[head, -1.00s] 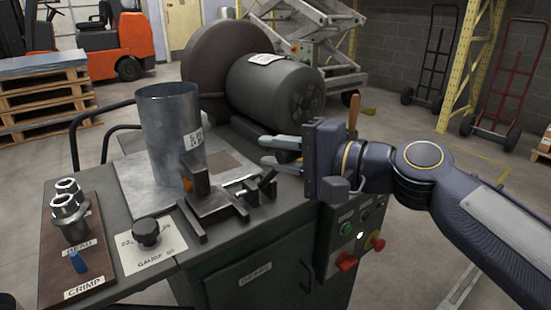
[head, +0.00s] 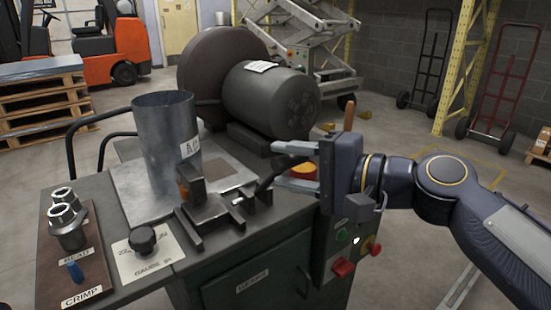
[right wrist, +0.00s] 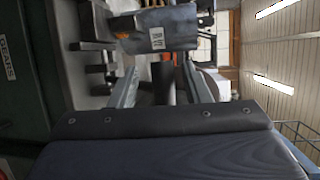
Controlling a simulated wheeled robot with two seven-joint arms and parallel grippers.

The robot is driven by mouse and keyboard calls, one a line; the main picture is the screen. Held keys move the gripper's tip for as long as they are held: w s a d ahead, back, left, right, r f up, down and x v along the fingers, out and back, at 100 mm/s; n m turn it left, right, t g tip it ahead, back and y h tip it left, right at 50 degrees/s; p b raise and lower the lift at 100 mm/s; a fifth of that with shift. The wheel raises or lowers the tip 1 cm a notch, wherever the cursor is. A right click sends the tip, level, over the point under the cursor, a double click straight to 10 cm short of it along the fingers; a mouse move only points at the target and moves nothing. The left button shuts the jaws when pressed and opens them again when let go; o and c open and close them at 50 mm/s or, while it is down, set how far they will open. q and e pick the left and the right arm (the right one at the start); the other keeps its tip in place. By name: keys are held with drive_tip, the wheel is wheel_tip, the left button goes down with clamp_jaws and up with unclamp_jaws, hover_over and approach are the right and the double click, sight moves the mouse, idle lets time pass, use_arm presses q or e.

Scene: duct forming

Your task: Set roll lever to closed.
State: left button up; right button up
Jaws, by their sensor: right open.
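A dark lever (head: 273,173), which I take to be the roll lever, rises to the right from the steel block assembly (head: 205,207) on the bench. My right gripper (head: 282,165) is open at the bench's right edge, fingers pointing left. The lever's upper end lies between or just behind the fingers. In the right wrist view, a dark round bar (right wrist: 162,82) shows between the two spread fingers; contact cannot be told. The grey metal cylinder (head: 165,130) stands upright behind the block assembly. My left gripper is not in view.
A large grey motor (head: 270,95) sits behind the lever. A control box (head: 345,245) with coloured buttons hangs below my right gripper. A wooden handle (head: 348,118) stands behind the gripper. A board of fittings (head: 75,255) and a gauge knob (head: 143,240) are at left.

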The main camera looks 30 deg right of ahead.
drive_tip(key=p+v, duration=0.1)
drive_tip(key=v, duration=0.3)
drive_tip(key=shift+s+d, duration=0.1)
drive_tip(key=shift+s, duration=0.2)
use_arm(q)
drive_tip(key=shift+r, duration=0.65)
